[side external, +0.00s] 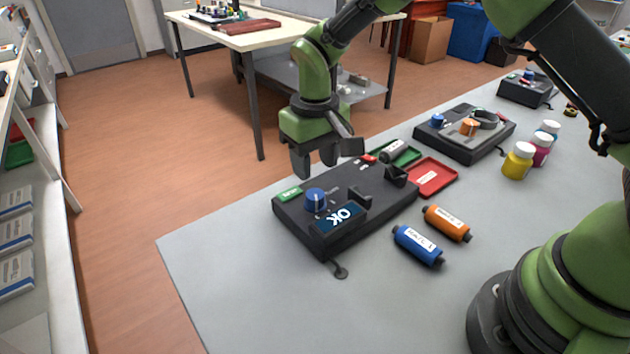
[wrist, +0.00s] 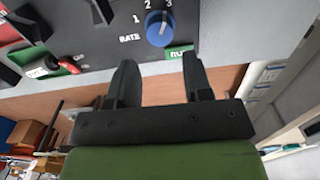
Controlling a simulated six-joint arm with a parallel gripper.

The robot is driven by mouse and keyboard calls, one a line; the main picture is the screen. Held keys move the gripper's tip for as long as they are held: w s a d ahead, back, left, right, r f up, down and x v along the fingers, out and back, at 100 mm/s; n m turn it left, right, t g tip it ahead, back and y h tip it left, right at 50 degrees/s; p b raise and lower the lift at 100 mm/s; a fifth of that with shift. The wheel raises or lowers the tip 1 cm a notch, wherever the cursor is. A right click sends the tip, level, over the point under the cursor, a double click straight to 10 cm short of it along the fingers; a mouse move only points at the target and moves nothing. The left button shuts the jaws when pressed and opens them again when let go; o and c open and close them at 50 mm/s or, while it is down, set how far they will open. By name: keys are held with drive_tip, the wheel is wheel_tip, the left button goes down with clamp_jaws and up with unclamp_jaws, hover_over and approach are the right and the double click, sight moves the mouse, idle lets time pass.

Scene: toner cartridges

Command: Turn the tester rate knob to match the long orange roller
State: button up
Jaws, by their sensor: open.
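The tester (side external: 300,222) is a black box on the grey table, with a screen (side external: 340,216) reading OK. Its blue rate knob (side external: 315,199) is near the left end; the wrist view shows the knob (wrist: 159,28) beside RATE and the marks 1, 2 and 3.
A blue roller (side external: 418,246) lies next to the orange one. A grey roller (side external: 393,150), a green tray (side external: 408,157) and a red tray (side external: 436,187) are by the tester's far right. Another black device (side external: 460,145) and several bottles (side external: 518,161) stand beyond.

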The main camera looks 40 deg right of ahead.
drive_tip(key=shift+r, duration=1.45)
drive_tip(key=s+d+r+m+t+y, duration=0.1)
drive_tip(key=s+d+r+t, duration=0.1)
drive_tip(key=s+r, duration=0.35)
drive_tip(key=s+d+r+m+t, duration=0.1)
drive_tip(key=s+d+r, duration=0.15)
drive_tip(key=r, duration=0.65)
drive_tip(key=s+d+r+m+t+y, duration=0.1)
drive_tip(key=s+t, duration=0.3)
drive_tip(key=s, duration=1)
drive_tip(key=shift+s+d+r+m, duration=0.2)
drive_tip(key=shift+r+m, duration=0.2)
drive_tip(key=shift+r, duration=0.5)
drive_tip(key=o, duration=0.4)
drive_tip(key=shift+s+f, duration=0.1)
drive_tip(key=shift+s, duration=0.15)
